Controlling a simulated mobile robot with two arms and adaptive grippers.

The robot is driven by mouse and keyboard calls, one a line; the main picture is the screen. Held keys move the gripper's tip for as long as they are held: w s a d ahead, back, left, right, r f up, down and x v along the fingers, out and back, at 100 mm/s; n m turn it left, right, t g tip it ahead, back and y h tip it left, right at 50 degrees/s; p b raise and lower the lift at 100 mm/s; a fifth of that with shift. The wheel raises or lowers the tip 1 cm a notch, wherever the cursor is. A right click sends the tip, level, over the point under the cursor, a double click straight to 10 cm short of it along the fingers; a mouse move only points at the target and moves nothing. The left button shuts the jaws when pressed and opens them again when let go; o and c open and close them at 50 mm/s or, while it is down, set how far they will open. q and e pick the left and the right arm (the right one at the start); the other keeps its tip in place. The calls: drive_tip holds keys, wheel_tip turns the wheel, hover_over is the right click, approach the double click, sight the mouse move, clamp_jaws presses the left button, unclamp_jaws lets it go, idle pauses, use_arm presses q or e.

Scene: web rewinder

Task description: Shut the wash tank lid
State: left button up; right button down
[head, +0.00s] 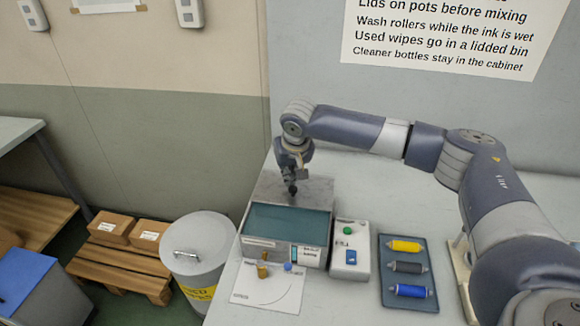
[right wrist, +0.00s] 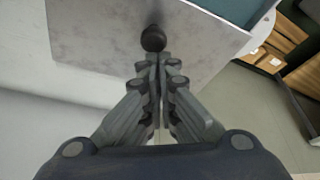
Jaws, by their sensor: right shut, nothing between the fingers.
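The wash tank (head: 284,252) is a pale box on the bench with a teal inside that shows from above. Its lid is a grey metal plate (head: 316,191) at the tank's back edge, and the front of the tank is uncovered. In the right wrist view the lid (right wrist: 100,40) fills the upper part, with a dark round knob (right wrist: 153,38) on it. My right gripper (head: 292,190) is shut and empty, pointing down over the lid. In the right wrist view its fingertips (right wrist: 154,58) are right at the knob; I cannot tell whether they touch. My left gripper is out of view.
A control box (head: 350,262) and a tray (head: 389,298) with yellow, grey and blue rollers stand right of the tank. A white sheet (head: 262,294) with small parts lies in front. A lidded bin (head: 200,250) stands left of the bench.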

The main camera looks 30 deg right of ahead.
drive_tip(key=s+a+p, duration=0.6)
drive_tip(key=s, duration=0.3)
drive_tip(key=shift+a+p, duration=0.35)
drive_tip(key=shift+p, duration=0.05)
